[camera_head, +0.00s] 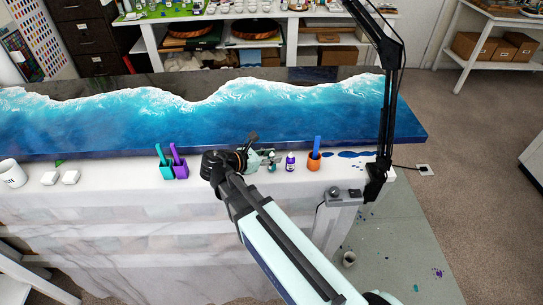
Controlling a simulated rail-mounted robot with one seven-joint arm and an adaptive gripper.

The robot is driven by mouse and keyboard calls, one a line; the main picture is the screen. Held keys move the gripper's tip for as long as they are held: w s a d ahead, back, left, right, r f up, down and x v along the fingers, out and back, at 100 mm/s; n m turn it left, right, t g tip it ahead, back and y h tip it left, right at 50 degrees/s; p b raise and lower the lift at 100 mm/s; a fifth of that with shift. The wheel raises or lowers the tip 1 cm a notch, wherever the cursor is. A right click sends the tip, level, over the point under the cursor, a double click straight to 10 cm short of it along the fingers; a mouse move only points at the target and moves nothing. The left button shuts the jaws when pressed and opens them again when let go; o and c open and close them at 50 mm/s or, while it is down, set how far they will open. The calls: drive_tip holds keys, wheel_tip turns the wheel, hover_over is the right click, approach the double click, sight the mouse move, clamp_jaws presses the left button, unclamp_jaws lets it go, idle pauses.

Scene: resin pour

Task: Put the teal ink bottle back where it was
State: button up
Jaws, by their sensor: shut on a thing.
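The teal ink bottle (271,163) is small with a dark cap and is at the near edge of the white worktop. My gripper (264,156) reaches it from the left and is shut on it. The fingers are small in this view and the arm hides part of them. I cannot tell whether the bottle's base touches the worktop. A purple ink bottle (290,162) stands upright just to the right of the teal one.
An orange cup (314,161) with a blue stick stands further right, near dark blue spots. Teal (166,172) and purple (181,171) cups with sticks stand left of my gripper. The blue resin slab (130,118) lies behind. A black lamp arm (386,110) rises at right.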

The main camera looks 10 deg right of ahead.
drive_tip(key=shift+f, duration=0.1)
drive_tip(key=o, duration=1)
drive_tip(key=shift+o, duration=0.2)
drive_tip(key=b+v, duration=0.3)
drive_tip(key=v, duration=0.9)
